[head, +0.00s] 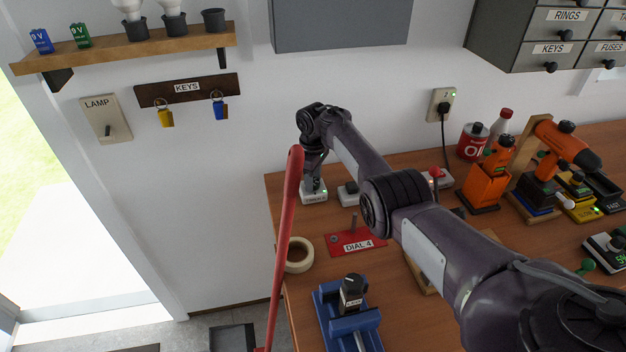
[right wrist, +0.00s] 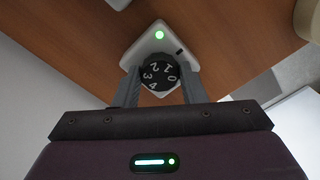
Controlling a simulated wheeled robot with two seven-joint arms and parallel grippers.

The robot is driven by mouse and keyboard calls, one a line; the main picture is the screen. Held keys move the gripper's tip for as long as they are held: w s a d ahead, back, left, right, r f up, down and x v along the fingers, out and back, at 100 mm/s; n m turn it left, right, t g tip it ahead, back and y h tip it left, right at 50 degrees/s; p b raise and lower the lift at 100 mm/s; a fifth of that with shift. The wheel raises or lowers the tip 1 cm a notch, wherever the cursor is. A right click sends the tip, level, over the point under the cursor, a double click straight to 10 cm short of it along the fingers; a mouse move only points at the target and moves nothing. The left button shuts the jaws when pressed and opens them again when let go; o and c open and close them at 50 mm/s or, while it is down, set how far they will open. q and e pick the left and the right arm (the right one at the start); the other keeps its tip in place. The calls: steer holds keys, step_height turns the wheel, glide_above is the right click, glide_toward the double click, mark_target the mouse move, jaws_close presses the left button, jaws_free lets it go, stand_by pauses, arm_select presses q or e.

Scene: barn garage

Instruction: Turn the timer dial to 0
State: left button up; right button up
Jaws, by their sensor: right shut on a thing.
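The timer is a small white box (head: 314,197) with a green light, at the far left corner of the workbench in the head view; its label is too small to read fully. In the right wrist view the white box (right wrist: 150,47) carries a round black dial (right wrist: 158,74) with white numbers 0 to 4. My right gripper (head: 314,178) points down over the timer. In the right wrist view its two fingers (right wrist: 158,88) are shut on the dial, one on each side. I cannot tell which number the dial is set to. My left gripper is not in view.
A red pole (head: 284,230) stands in front of the bench's left edge. A small white device (head: 349,193) sits just right of the timer. Drills (head: 566,145) stand farther right.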

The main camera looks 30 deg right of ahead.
steer(key=n+b, duration=0.1)
steer(key=n, duration=0.3)
steer(key=shift+w+n+b, duration=0.15)
steer(key=shift+n+b, duration=0.15)
steer(key=n+b, duration=0.2)
steer(key=n, duration=0.3)
steer(key=shift+r, duration=0.1)
steer(key=shift+n, duration=0.3)
steer(key=o, duration=1)
step_height(320, 180, up, 8)
steer(key=shift+f, duration=0.15)
